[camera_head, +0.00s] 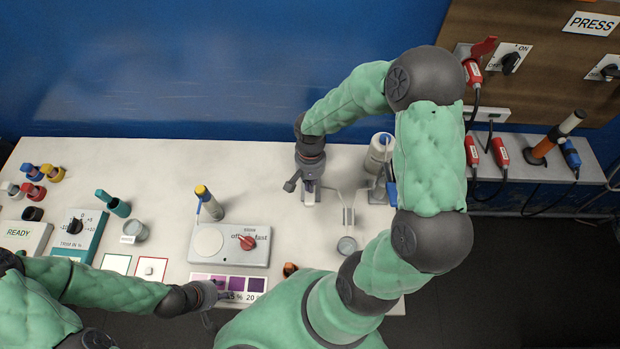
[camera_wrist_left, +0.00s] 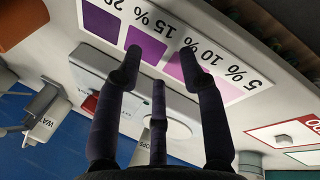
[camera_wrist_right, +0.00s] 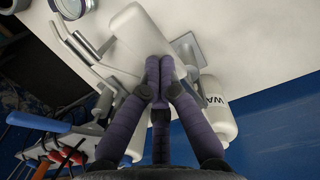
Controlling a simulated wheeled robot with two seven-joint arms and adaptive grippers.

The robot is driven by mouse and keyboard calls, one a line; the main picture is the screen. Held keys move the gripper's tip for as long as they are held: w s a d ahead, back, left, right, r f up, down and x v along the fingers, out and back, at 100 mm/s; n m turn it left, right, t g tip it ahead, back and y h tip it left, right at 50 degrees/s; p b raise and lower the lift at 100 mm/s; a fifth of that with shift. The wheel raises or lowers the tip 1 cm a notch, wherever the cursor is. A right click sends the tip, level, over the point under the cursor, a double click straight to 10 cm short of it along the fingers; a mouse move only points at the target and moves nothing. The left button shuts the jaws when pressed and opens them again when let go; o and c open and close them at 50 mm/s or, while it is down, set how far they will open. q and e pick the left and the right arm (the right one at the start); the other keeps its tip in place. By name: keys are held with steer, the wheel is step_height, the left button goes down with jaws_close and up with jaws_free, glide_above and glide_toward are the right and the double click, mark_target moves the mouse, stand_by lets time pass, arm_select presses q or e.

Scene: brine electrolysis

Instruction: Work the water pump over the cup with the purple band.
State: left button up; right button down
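The water pump is mostly hidden by my right arm in the head view; its thin bent metal tubing (camera_head: 347,212) shows beside the gripper. In the right wrist view a white rounded part (camera_wrist_right: 135,35) lies just past the fingertips, and a white bottle lettered "WA" (camera_wrist_right: 216,112) stands beside the fingers. My right gripper (camera_head: 309,190) has its fingertips together at this white part; contact is unclear. A cup (camera_head: 347,245) stands in front of the tubing; its purplish rim or band shows at the right wrist view's edge (camera_wrist_right: 70,8). My left gripper (camera_head: 209,298) is open and empty over the table's front edge.
A colour card (camera_head: 235,284) lies by a grey stirrer with a red knob (camera_head: 230,242). A cup (camera_head: 134,231) and a teal-fronted box (camera_head: 78,235) are at left. The table's back middle is clear.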

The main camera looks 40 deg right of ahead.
arm_select(q)
steer(key=shift+f, duration=0.1)
arm_select(e)
steer(key=shift+f, duration=0.15)
